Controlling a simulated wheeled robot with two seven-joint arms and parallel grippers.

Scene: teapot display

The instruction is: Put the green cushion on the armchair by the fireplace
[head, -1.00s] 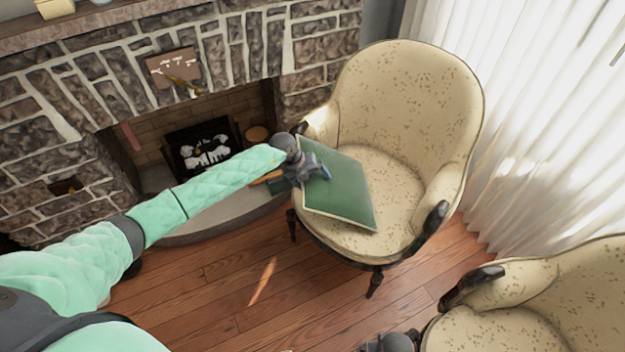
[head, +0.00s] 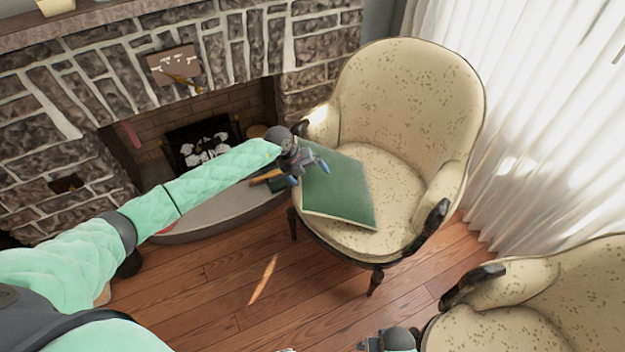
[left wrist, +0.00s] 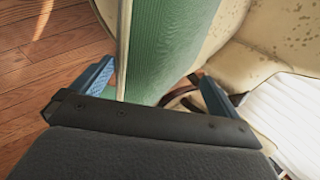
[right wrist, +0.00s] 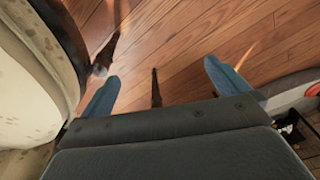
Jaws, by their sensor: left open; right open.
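The green cushion (head: 340,192) lies on the seat of the cream speckled armchair (head: 410,100) by the fireplace (head: 205,125). My left gripper (head: 312,174) is open at the cushion's left edge. In the left wrist view the cushion (left wrist: 165,50) shows between the two spread blue fingertips (left wrist: 155,85), its edge toward me; I cannot tell whether they touch it. My right gripper (right wrist: 160,85) is open and empty above the wooden floor; only a dark part of it shows at the bottom of the head view.
A second cream armchair (head: 510,325) stands at the lower right. White curtains (head: 540,110) hang behind on the right. A curved stone hearth (head: 215,212) lies in front of the fireplace. The wooden floor (head: 270,300) between is clear.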

